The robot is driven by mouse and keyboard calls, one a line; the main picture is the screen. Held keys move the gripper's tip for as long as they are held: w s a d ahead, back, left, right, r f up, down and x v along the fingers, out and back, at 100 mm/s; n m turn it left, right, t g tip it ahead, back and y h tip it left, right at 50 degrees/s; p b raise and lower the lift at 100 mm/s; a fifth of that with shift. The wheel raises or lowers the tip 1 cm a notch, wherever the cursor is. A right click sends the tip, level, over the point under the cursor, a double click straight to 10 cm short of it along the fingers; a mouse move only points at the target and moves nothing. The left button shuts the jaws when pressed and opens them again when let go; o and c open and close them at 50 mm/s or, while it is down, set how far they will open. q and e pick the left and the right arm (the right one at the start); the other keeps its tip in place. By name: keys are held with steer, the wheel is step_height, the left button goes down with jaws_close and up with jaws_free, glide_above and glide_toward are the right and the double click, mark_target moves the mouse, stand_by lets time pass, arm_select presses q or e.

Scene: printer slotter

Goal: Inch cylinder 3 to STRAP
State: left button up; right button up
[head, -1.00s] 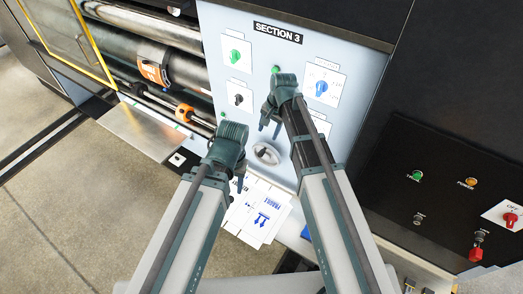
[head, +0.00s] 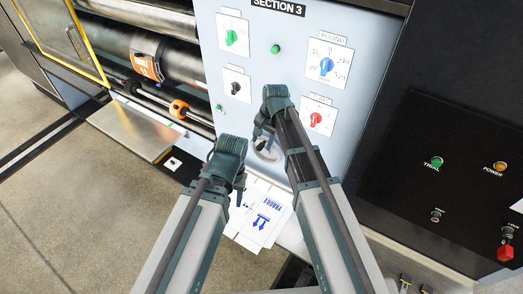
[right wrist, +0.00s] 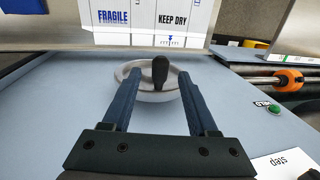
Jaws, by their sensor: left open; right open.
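The SECTION 3 panel (head: 290,95) faces me in the head view. A grey handwheel (head: 266,153) sits low on it, partly covered by my right gripper (head: 262,137). In the right wrist view the handwheel (right wrist: 128,73) shows a dark upright handle (right wrist: 160,70). My right gripper (right wrist: 158,86) is open, its fingers on either side of the wheel; I cannot tell whether they touch it. The metal cylinder (head: 180,62) behind the guard carries an orange label (head: 145,66). My left gripper (head: 238,188) is open and empty, below and left of the handwheel.
The panel has a green knob (head: 231,37), black knob (head: 236,88), blue knob (head: 326,67), red knob (head: 316,119) and green button (head: 276,49). A black console (head: 440,180) stands right. Floor at left is clear.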

steer(key=shift+w+a+f+b, duration=0.15)
steer(key=shift+f+b, duration=0.3)
steer(key=shift+f, duration=0.45)
jaws_close()
stand_by(0.8)
